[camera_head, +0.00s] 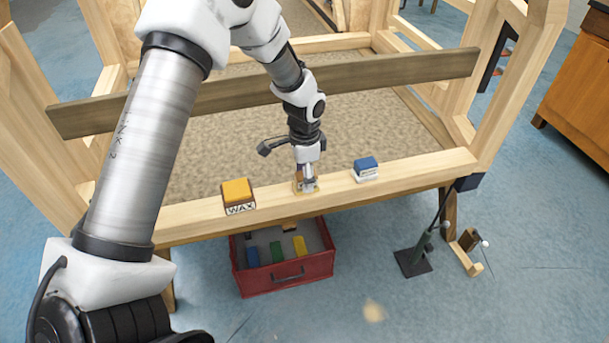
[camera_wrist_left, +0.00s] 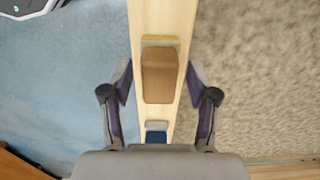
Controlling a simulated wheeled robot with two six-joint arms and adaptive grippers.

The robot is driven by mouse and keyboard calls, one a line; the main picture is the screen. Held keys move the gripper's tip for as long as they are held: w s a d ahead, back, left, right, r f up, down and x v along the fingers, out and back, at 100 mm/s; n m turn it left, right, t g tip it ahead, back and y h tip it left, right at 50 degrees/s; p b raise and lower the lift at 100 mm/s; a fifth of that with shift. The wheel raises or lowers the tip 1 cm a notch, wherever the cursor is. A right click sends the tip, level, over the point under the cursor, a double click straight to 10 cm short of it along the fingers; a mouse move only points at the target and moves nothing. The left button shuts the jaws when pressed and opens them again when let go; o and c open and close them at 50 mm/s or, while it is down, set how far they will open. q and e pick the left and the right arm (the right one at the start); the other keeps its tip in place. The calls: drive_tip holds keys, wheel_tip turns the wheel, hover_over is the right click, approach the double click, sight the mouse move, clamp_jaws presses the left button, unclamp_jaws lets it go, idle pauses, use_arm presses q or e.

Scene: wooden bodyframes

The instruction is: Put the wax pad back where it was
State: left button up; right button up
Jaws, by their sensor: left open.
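A block marked "WAX" (camera_head: 238,197), with a yellow-orange top and dark brown sides, sits on the light wooden beam left of my left gripper. My left gripper (camera_head: 307,184) points down at the middle of the beam. In the left wrist view its fingers (camera_wrist_left: 160,80) are open, one on each side of a brown block (camera_wrist_left: 159,76) with a tan edge. That block is mostly hidden by the gripper in the head view. My right gripper is not in view.
A blue-topped block with a white label (camera_head: 366,169) stands on the beam (camera_head: 420,167) to the right. Below, a red drawer (camera_head: 287,277) holds blue, green and yellow blocks. A dark wooden bar (camera_head: 390,73) crosses behind my arm.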

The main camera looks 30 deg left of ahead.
use_arm(q)
wheel_tip(320, 180, up, 12)
drive_tip(key=shift+p, duration=0.4)
